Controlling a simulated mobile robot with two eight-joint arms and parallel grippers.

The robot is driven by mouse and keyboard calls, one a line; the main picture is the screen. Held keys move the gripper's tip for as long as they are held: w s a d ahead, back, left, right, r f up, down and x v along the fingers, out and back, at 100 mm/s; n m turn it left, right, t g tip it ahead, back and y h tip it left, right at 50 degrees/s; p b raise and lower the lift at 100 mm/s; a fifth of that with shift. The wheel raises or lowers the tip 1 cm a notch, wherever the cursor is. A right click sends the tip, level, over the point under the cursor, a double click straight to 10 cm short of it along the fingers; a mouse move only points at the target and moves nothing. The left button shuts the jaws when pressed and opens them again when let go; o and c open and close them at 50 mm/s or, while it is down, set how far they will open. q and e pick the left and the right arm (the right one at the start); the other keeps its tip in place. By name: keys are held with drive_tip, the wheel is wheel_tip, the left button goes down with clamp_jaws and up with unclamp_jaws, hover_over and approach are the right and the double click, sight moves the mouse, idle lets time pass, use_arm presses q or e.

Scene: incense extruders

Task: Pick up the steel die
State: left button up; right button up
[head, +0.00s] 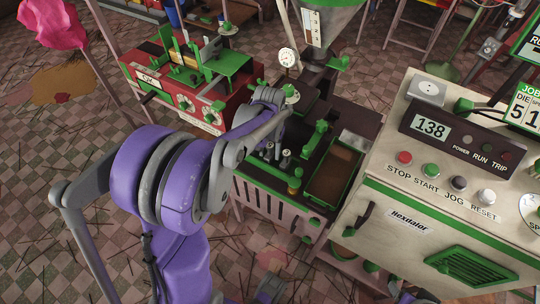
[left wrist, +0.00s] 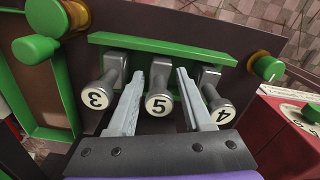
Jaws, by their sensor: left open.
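Three grey metal dies on a green rack (left wrist: 215,52) show in the left wrist view, with round white end labels: die 3 (left wrist: 97,94), die 5 (left wrist: 159,104) and die 4 (left wrist: 217,106). The label 5 die is in the middle. My left gripper (left wrist: 169,70) is open, its two grey fingers on either side of die 5, with dies 3 and 4 outside them. I cannot tell whether the fingers touch it. In the head view my left gripper (head: 270,132) is over the rack, partly hiding it.
A cream control console (head: 450,180) stands to the right, with a job sign (head: 524,105) reading die 5. A red machine (head: 180,85) with green parts stands behind left. A brown, green-rimmed tray (head: 333,175) lies right of the rack.

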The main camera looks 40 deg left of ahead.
use_arm(q)
drive_tip(key=shift+f, duration=0.1)
drive_tip(key=shift+c, duration=0.2)
clamp_jaws()
idle(1.2)
